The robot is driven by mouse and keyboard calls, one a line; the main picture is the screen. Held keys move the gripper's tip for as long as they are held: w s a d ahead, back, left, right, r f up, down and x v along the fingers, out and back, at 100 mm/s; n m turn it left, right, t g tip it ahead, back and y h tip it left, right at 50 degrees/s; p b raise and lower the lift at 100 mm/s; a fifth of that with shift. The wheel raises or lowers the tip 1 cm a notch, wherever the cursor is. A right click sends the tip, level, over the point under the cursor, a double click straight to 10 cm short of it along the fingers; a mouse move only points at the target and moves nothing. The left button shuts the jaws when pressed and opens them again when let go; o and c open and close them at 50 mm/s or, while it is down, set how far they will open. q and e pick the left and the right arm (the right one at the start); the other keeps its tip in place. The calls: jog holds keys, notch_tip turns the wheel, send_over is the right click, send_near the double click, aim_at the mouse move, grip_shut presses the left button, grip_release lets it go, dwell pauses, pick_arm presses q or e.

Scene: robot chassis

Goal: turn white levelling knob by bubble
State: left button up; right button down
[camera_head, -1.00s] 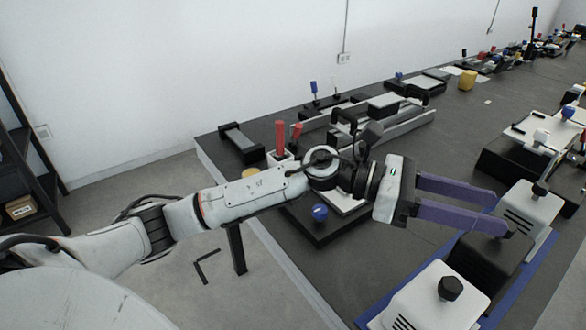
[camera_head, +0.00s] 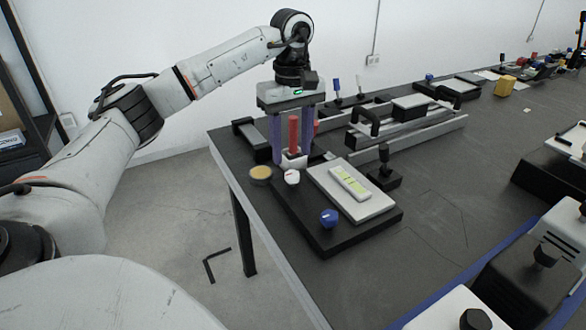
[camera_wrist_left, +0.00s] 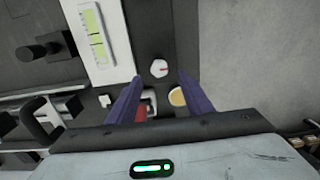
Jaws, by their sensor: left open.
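The white levelling knob (camera_head: 292,177), with a red mark, sits on the dark base plate beside the bubble level (camera_head: 350,183), a pale vial with a yellow-green window on a light plate. My left gripper (camera_head: 291,160) points down with its purple fingers apart, just above and behind the knob. In the left wrist view the knob (camera_wrist_left: 159,68) shows between the fingertips, slightly beyond them; it is not gripped, and I cannot tell the exact height gap. A red upright handle (camera_head: 293,132) on a white block shows between the fingers. My right gripper is not in view.
A round yellow-tan disc (camera_head: 260,173) lies left of the white knob. A blue knob (camera_head: 328,218) is at the plate's near edge. A black knob post (camera_head: 383,165) stands right of the level. Rails and white-black units fill the table behind and at right.

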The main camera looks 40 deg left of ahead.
aim_at(292, 173)
pick_arm(q)
notch_tip(292, 173, down, 6)
jog(key=shift+r, duration=0.1)
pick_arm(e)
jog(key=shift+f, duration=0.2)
